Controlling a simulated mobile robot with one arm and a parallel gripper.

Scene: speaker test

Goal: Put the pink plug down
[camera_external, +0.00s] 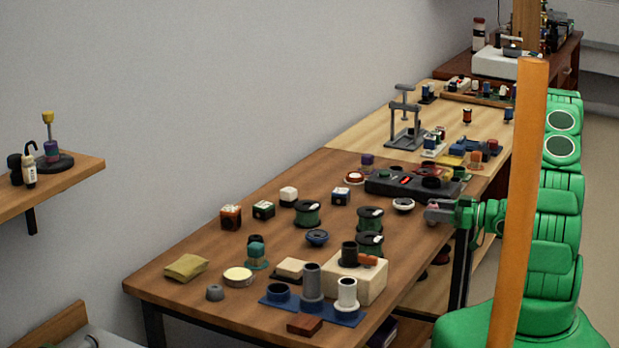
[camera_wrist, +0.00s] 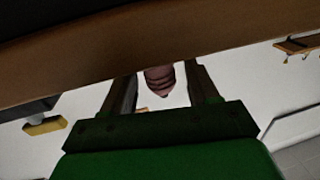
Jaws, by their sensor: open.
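My gripper (camera_external: 436,210) is at the right edge of the brown table, close beside the dark grey device. In the wrist view my gripper (camera_wrist: 162,76) has its two fingers apart. A dusky pink, ribbed, tapered thing, which looks like the pink plug (camera_wrist: 160,80), shows between the fingers, with a gap visible on each side. Its upper end meets the brown board edge, and I cannot tell whether it rests on anything. In the external view I cannot make out the plug at the gripper.
A white-rimmed bowl (camera_external: 403,204) and green spools (camera_external: 370,219) stand near my gripper. A beige block (camera_external: 370,285) and a blue base (camera_external: 345,315) are at the front. An orange post (camera_external: 526,200) stands before my arm.

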